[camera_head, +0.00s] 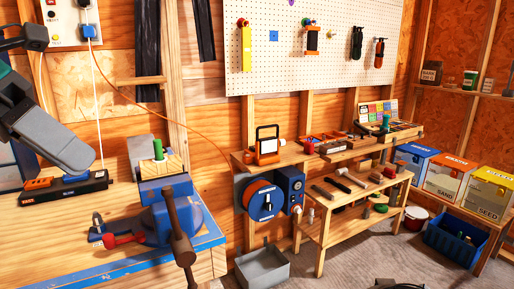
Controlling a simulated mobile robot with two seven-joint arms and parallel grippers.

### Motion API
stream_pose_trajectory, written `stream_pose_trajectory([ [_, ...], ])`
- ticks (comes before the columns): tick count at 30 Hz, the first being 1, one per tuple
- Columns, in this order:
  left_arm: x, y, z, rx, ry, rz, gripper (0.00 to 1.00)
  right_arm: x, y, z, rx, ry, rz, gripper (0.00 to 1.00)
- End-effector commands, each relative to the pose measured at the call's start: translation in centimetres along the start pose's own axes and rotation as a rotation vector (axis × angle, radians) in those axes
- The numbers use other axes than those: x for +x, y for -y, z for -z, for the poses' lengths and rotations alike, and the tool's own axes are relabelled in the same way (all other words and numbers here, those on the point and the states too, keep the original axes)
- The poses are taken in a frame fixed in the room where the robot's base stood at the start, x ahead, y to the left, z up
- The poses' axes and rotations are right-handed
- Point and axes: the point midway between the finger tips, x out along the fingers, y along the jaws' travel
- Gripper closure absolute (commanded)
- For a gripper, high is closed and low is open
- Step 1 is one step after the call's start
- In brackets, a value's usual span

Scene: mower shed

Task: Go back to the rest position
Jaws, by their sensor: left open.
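My left gripper (55,105) comes in at the upper left edge, dark and grey, close to the camera. It is open, and nothing shows in it. It is in the air above the left end of the wooden workbench (55,240). It hides part of the wall and part of what stands at the bench's left end.
A blue vise (168,215) with a brown handle stands at the bench corner. A power strip (65,187) lies below my left arm. A grey bin (262,268) is on the floor, with open floor to its right.

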Motion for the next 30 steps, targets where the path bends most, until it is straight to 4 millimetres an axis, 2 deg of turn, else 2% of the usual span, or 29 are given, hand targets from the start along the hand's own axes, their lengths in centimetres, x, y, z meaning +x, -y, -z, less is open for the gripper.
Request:
stream_pose_trajectory([
  [8,3.0,-6.8,-1.1,-0.409,0.394,0.380,0.57,-0.1,0.0,-0.2,0.001,0.003,0.000,0.35],
  [14,6.2,-13.2,0.4,-0.792,0.652,0.583,0.57,-0.1,0.0,-0.2,0.001,0.004,0.000,0.35],
  [20,11.4,-19.6,4.9,-1.234,0.870,0.718,0.57,-0.2,0.1,-0.3,0.001,0.007,0.001,0.35],
  [24,16.5,-22.8,9.6,-1.571,0.988,0.770,0.57,-0.2,0.1,-0.3,0.001,0.007,0.001,0.35],
  [27,20.7,-24.0,13.5,-1.824,1.051,0.788,0.57,-0.2,0.1,-0.3,0.001,0.007,0.001,0.35],
  [30,25.3,-24.1,17.7,-2.086,1.095,0.785,0.57,-0.2,0.1,-0.4,0.000,0.008,0.001,0.35],
])
